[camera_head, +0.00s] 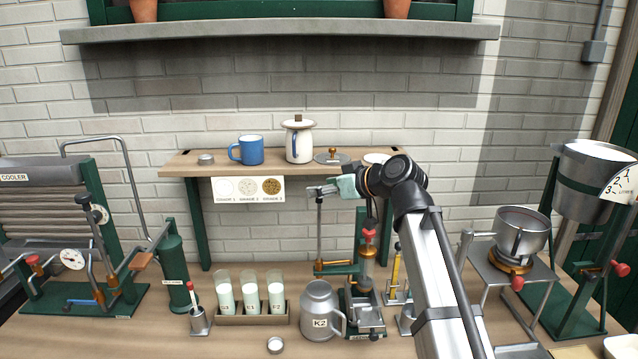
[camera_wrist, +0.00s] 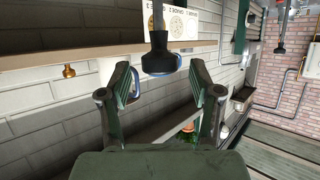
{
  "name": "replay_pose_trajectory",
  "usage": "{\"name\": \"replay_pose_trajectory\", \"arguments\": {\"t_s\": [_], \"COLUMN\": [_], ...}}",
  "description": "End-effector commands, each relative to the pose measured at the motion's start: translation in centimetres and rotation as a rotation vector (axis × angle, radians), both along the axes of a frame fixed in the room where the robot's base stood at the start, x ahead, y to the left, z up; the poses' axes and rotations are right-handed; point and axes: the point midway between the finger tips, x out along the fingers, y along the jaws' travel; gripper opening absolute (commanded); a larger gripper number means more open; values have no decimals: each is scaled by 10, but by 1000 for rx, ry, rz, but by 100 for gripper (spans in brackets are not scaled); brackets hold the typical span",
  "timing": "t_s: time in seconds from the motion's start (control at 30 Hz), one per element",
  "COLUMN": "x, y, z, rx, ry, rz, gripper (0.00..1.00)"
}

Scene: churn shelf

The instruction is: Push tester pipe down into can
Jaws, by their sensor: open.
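Whether the rod's lower end enters the can is hidden. My gripper (camera_head: 322,190) is at the rod's top. In the wrist view the gripper (camera_wrist: 159,78) is open, with the rod's dark knob (camera_wrist: 161,62) between and just beyond its fingertips. Contact cannot be told.
A wooden shelf (camera_head: 225,165) behind holds a blue mug (camera_head: 249,150) and a white jug (camera_head: 299,143). A rack (camera_head: 252,319) of filled glasses stands left of the can. A stand with a brass cylinder (camera_head: 367,271) is close on the right. A small round lid (camera_head: 275,344) lies in front.

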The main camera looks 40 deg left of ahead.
Motion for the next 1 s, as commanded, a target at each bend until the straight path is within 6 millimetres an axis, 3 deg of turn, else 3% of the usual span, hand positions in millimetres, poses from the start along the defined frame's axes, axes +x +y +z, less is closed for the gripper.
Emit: {"name": "replay_pose_trajectory", "arguments": {"t_s": [0.2, 0.53, 0.57, 0.7, 0.73, 1.0], "x": [1, 1, 1, 1, 1, 1], "y": [17, 19, 19, 19, 19, 19], "z": [-6, -8, -8, -8, -8, -13], "rx": [0, 0, 0, 0, 0, 0], "ry": [0, 0, 0, 0, 0, 0], "rz": [1, 0, 0, 0, 0, 0], "gripper": [64, 64, 57, 7, 0, 0]}}
